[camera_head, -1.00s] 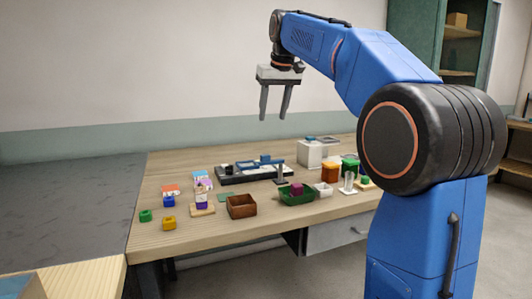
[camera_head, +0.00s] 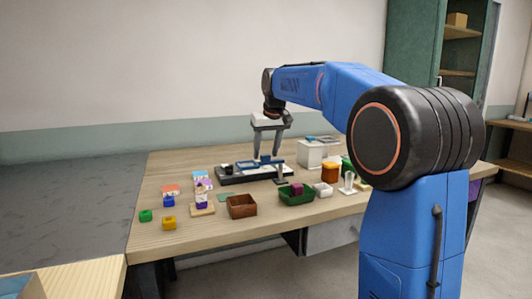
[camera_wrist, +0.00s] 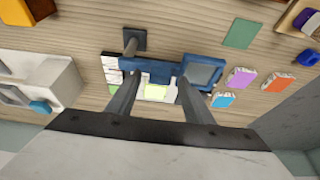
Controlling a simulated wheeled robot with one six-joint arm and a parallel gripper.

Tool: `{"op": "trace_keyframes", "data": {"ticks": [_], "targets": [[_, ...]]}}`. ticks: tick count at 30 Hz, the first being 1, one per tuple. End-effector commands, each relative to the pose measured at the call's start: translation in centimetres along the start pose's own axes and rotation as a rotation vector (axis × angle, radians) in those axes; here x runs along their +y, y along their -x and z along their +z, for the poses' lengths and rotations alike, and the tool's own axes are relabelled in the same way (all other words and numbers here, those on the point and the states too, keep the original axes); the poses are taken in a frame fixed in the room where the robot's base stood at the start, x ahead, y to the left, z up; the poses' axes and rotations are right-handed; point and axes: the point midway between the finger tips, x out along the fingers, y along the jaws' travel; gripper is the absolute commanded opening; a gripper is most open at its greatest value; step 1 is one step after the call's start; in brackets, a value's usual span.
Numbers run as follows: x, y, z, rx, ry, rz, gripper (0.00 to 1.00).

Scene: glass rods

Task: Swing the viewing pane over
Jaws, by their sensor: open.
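A dark, flat device (camera_head: 228,179) lies on the table with blue parts on top. In the wrist view a blue-framed grey pane (camera_wrist: 203,72), which looks like the viewing pane, lies at the device's right end. A blue bar (camera_wrist: 150,69) extends left from it. Pale labelled patches (camera_wrist: 156,92) show beside the bar. My gripper (camera_head: 267,156) is open above the device, pointing down. In the wrist view its fingers (camera_wrist: 159,80) stand on either side of the bar's middle, left of the pane. I cannot tell whether they touch it.
A post on a dark base (camera_wrist: 133,39) stands close to the device. A white box (camera_head: 309,154) is behind and right. A brown tray (camera_head: 241,207) and green tray (camera_head: 297,198) lie in front. Coloured cards (camera_wrist: 241,77) lie near the pane's end.

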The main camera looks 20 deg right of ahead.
Motion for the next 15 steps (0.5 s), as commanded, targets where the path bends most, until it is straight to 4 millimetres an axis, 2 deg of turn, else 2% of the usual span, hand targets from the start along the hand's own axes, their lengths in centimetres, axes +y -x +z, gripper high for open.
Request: {"op": "trace_keyframes", "data": {"ticks": [4, 12, 15], "targets": [[-0.01, -0.66, -0.02, 0.001, 0.0, 0.0, 0.47], [0.0, -0.72, -0.02, 0.001, 0.0, 0.0, 0.47], [0.0, -0.71, -0.02, 0.001, 0.0, 0.0, 0.23]]}}
